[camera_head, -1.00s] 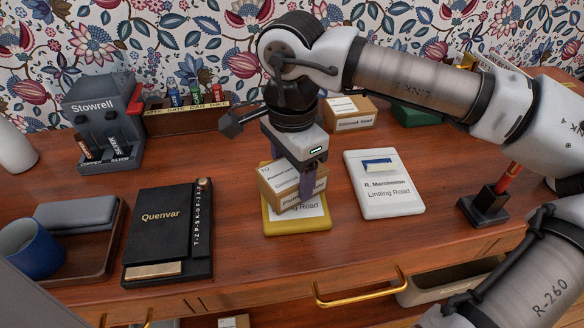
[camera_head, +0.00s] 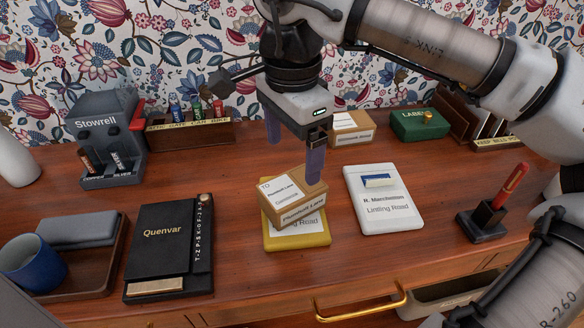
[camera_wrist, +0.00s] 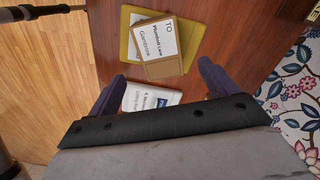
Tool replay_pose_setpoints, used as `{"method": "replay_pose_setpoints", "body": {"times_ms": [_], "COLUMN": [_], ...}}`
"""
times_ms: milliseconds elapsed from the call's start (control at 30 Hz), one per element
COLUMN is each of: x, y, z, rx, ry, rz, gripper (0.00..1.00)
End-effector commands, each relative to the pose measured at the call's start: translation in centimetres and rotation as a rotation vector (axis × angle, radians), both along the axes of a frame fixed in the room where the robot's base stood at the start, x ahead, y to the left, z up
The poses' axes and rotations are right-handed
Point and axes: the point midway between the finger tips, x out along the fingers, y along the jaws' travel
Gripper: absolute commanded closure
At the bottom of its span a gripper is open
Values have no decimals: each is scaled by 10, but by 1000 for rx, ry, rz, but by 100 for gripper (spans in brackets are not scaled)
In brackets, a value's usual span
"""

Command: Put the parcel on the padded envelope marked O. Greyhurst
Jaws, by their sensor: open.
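The parcel (camera_head: 291,198) is a brown cardboard box with white labels reading "Plumbell Lane". It rests on a yellow padded envelope (camera_head: 312,236), turned at an angle to it. The envelope's printing is mostly covered; only part of "Road" shows, and the name is hidden. In the wrist view the parcel (camera_wrist: 163,66) lies over the yellow envelope (camera_wrist: 193,38). My gripper (camera_head: 294,156) is open and empty, raised above and behind the parcel, apart from it. A white padded envelope (camera_head: 401,216) marked "R. Marchmonten, Linting Road" lies to the right, bearing a blue-and-white piece.
A black Quenvar book (camera_head: 165,255) and a tray (camera_head: 104,262) with a blue mug (camera_head: 35,262) lie left. A pen stand (camera_head: 480,222) is at right. Another box (camera_head: 352,130), a green box (camera_head: 419,124) and the Stowrell holder (camera_head: 108,140) stand at the back.

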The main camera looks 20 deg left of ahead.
Motion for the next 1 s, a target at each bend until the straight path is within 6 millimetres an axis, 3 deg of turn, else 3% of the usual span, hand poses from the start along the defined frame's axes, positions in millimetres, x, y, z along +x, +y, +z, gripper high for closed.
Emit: {"method": "replay_pose_setpoints", "body": {"times_ms": [100, 233, 833, 1000], "x": [0, 0, 0, 0], "y": [0, 0, 0, 0], "z": [21, 32, 39, 72], "rx": [1, -1, 0, -1], "ry": [0, 1, 1, 1], "rz": [-1, 0, 1, 0], "gripper": [15, 15, 15, 15]}}
